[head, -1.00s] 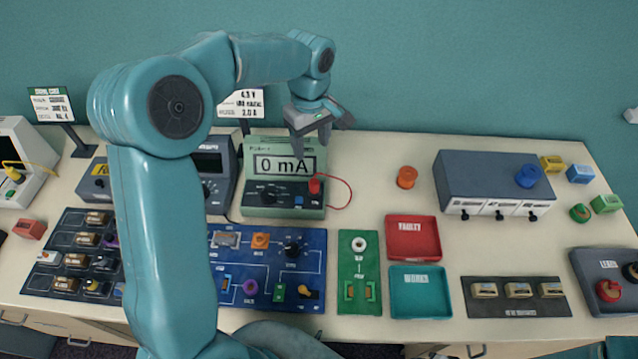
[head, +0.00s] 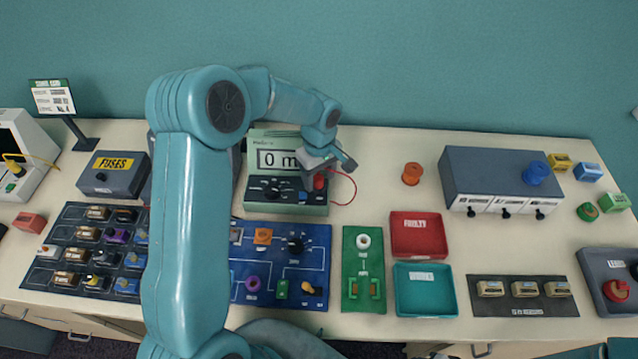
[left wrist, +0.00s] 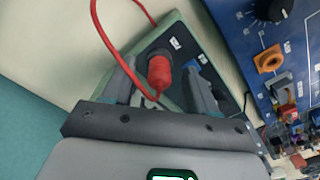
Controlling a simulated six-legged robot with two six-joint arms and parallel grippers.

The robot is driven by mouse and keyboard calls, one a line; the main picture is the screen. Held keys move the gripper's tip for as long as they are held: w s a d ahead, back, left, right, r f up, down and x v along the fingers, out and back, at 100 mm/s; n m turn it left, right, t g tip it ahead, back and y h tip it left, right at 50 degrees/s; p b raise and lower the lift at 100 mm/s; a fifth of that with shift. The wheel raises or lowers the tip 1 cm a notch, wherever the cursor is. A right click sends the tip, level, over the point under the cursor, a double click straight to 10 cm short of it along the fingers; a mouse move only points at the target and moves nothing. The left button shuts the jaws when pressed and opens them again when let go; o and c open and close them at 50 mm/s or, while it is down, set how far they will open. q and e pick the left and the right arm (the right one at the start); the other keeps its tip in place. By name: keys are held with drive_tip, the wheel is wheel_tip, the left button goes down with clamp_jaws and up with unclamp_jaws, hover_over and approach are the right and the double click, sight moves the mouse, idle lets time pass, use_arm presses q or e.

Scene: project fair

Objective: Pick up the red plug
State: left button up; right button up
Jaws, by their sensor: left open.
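The red plug (head: 320,182) stands in the front panel of the green meter (head: 262,208), with a red lead running from it to the right. In the left wrist view the red plug (left wrist: 159,72) sits between the two fingers of my left gripper (left wrist: 165,80). The fingers are apart, with a gap visible on each side of the plug. In the head view my left gripper (head: 327,175) is over the meter's right side and partly covers its display. My right gripper is not in view.
The red lead (left wrist: 105,35) loops close beside one finger. A blue circuit board (head: 280,235) lies in front of the meter. An orange knob-like piece (head: 412,174) and a red tray (head: 418,248) are to the right, with bare table between.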

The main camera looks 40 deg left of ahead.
use_arm(q)
drive_tip(key=shift+a, duration=0.2)
drive_tip(key=c, duration=0.3)
drive_tip(key=shift+w, duration=0.1)
clamp_jaws()
